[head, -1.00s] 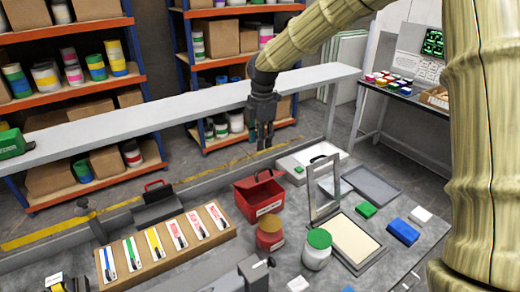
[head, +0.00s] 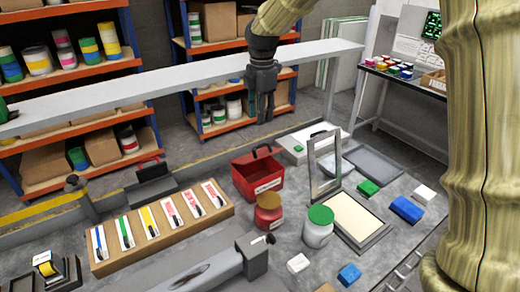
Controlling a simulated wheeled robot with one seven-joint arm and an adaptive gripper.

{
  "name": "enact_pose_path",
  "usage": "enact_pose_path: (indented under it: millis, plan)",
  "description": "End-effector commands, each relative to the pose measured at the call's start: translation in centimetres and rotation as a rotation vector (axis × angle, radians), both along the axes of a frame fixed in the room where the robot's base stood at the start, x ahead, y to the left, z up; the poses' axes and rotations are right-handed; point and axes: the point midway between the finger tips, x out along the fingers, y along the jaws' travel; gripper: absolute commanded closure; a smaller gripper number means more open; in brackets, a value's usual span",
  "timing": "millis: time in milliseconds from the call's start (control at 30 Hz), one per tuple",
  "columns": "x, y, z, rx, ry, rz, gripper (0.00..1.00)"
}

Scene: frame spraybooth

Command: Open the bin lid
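My gripper (head: 265,106) hangs fingers down in front of the long grey rail, above the back of the workbench. It holds nothing that I can see. The finger gap is too small to tell whether it is open or shut. No bin lid is plainly recognisable. A red box (head: 265,188) with a dark handle and a white label stands on the bench below my gripper. A pale low box (head: 295,153) with a dark handle on top sits behind it to the right. A dark block (head: 152,188) with a red handle is at the left. My gripper is apart from all three.
The long grey rail (head: 150,88) crosses behind the bench. An upright metal frame (head: 324,165), a red jar (head: 268,213) and a green-lidded white jar (head: 318,228) stand on the bench. A wooden board (head: 160,238) with tools lies at left. Stocked shelves are behind.

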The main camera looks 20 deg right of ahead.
Motion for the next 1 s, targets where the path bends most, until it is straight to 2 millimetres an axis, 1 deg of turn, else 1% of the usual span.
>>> enact_pose_path:
  millis: [33, 300, 367, 467, 567, 900, 1000]
  plan:
    - [0.0, 0.0, -0.8, -0.004, -0.004, -0.001, 0.68]
    - [-0.2, -0.1, -0.2, 0.005, -0.014, -0.005, 0.68]
    - [-0.2, -0.1, -0.3, 0.005, -0.014, -0.005, 0.68]
    - [-0.1, -0.1, -0.9, 0.005, -0.014, -0.005, 0.68]
    - [-0.1, -0.1, -2.2, 0.005, -0.012, -0.006, 0.68]
    - [0.2, 0.0, -7.7, 0.005, -0.012, -0.006, 0.68]
    - [0.3, 0.0, -8.9, 0.005, -0.012, -0.005, 0.68]
